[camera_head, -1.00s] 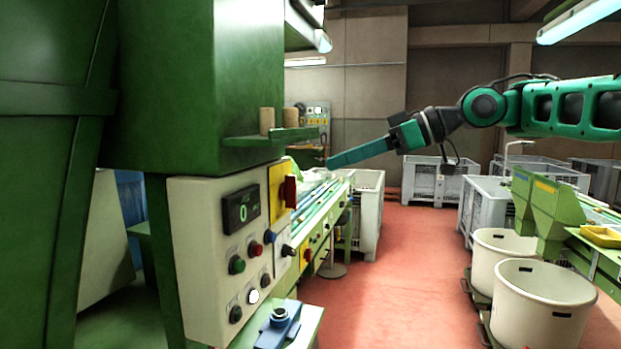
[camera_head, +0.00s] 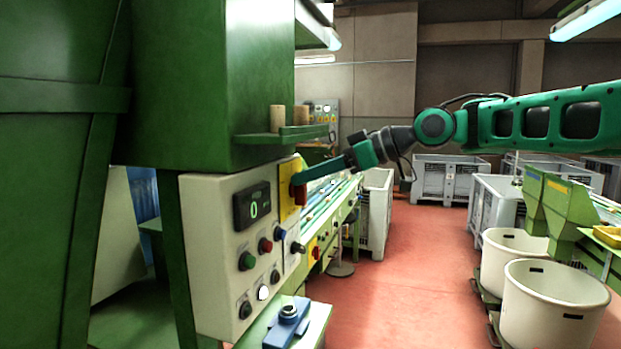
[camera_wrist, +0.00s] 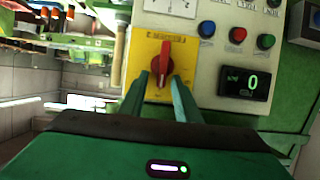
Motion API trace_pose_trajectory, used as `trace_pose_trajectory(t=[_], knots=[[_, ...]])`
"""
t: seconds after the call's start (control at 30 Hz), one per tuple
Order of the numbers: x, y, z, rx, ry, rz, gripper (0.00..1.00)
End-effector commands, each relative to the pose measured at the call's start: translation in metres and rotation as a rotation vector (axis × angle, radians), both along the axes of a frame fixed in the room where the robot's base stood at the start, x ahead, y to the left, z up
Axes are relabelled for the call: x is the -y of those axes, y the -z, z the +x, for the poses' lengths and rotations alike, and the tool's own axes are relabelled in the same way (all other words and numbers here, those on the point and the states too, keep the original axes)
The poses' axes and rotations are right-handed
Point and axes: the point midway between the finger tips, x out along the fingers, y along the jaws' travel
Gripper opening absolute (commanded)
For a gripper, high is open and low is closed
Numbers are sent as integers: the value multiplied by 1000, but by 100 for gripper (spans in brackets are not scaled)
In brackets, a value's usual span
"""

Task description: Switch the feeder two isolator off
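A red rotary isolator handle (camera_wrist: 161,65) sits on a yellow plate (camera_wrist: 150,48) on the cream control panel. In the wrist view its lettering is too small to read. In the head view the red handle (camera_head: 299,191) shows on the yellow plate (camera_head: 288,188) at the panel's right end. My gripper (camera_wrist: 159,80) is open, with one green finger on each side of the handle's near end. In the head view my gripper (camera_head: 298,178) reaches the handle from the right and partly covers it. I cannot tell whether the fingers touch it.
The cream panel (camera_head: 212,235) also carries a display (camera_head: 252,205) reading 0 and several buttons. A green shelf (camera_head: 282,136) with cork pieces is just above. A blue device (camera_head: 288,318) stands below. White tubs (camera_head: 553,290) stand at the right; the red floor between is clear.

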Motion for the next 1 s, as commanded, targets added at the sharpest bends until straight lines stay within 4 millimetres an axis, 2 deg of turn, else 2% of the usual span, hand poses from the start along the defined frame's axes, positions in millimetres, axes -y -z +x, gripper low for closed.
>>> trace_pose_trajectory(t=[0.07, 0.2, 0.67, 1.0], knots=[[0, 0, 0, 0, 0, 0, 30], [0, 0, 0, 0, -1, 0, 0], [-1, -1, -2, 57, 1, -20, 0], [-4, 1, -11, 291, 2, -105, 0]])
